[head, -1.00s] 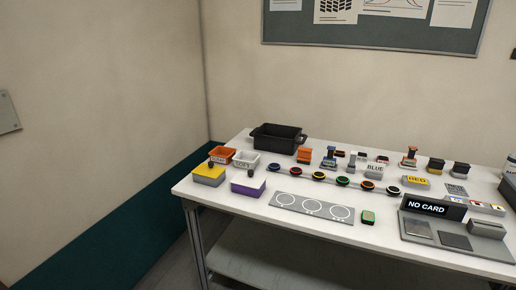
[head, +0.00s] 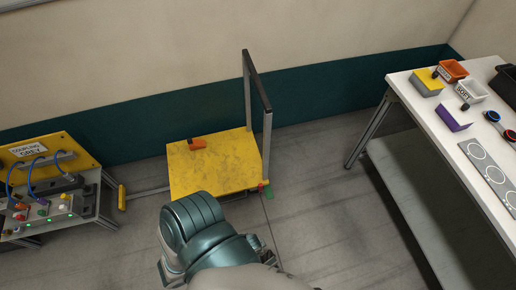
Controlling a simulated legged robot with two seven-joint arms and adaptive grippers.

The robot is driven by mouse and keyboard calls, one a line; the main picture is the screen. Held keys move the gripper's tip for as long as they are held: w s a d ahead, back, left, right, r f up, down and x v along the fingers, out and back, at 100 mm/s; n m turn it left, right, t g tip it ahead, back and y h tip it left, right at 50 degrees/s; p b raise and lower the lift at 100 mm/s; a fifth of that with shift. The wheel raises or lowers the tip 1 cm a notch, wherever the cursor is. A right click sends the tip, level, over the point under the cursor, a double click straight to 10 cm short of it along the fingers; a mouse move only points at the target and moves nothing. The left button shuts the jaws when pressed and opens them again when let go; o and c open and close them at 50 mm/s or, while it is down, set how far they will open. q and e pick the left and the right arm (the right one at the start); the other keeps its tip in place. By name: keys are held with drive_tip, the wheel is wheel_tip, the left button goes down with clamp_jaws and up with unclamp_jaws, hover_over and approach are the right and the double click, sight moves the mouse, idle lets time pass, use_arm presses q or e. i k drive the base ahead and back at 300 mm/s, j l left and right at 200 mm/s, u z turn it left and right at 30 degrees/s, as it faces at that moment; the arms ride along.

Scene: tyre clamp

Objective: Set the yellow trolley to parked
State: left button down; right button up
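The yellow trolley (head: 225,165) stands on the floor in the middle of the head view. It has a flat, scuffed yellow deck and a tall grey push frame with a dark top bar (head: 257,80) at its right end. A small orange block (head: 197,144) is on the deck's far side. At the near right corner are a small red part (head: 263,185) and a green part (head: 269,193); their setting is too small to tell. A teal and grey arm link of mine covers the floor in front of the deck. No gripper fingertips show clearly.
A yellow-backed panel unit (head: 50,158) with blue cables stands at the left. A yellow-ended grey bar (head: 122,197) lies between it and the trolley. A white table (head: 450,145) with small boxes stands at the right. Floor is free between trolley and table.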

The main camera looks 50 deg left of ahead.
sight(231, 162)
drive_tip(key=u, duration=2.25)
